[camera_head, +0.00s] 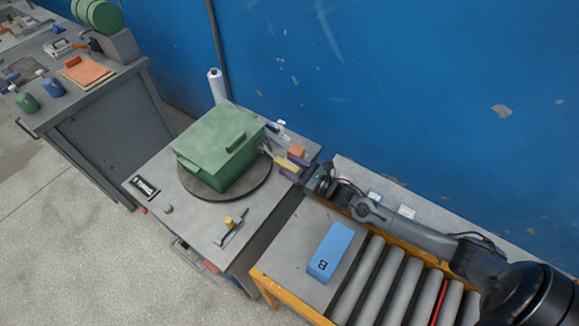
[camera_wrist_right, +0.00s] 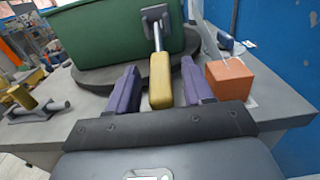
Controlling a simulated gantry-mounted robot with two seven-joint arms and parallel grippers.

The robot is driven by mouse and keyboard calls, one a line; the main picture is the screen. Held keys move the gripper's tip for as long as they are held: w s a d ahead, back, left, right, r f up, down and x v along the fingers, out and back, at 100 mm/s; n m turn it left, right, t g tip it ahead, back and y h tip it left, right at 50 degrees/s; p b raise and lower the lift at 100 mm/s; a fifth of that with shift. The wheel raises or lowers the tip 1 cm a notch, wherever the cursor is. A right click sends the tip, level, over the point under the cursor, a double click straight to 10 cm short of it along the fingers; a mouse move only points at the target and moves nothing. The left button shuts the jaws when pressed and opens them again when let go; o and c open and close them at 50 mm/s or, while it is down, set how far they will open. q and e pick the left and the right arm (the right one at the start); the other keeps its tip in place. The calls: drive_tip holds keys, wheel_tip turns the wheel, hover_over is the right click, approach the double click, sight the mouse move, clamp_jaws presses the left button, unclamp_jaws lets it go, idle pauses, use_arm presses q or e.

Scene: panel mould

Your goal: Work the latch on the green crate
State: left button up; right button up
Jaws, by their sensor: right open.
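The green crate (camera_head: 222,150) stands with its lid closed on a round dark turntable (camera_head: 250,188) on the grey table. Its latch has a yellow handle (camera_wrist_right: 160,82) on a metal rod that runs to a grey plate (camera_wrist_right: 154,14) on the crate's side. My right gripper (camera_wrist_right: 158,72) is open, with one purple finger on each side of the yellow handle. Whether a finger touches the handle I cannot tell. In the head view, my right gripper (camera_head: 293,166) reaches in at the crate's right side. My left gripper is not in view.
An orange block (camera_wrist_right: 232,80) sits close to the right finger. A small tool with a yellow knob (camera_head: 229,222) lies at the table's front. A blue box (camera_head: 337,250) lies beside the roller conveyor (camera_head: 385,285). A blue wall (camera_head: 400,90) stands behind.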

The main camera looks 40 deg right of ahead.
drive_tip(key=shift+w+a, duration=0.15)
drive_tip(key=shift+w, duration=0.35)
clamp_jaws()
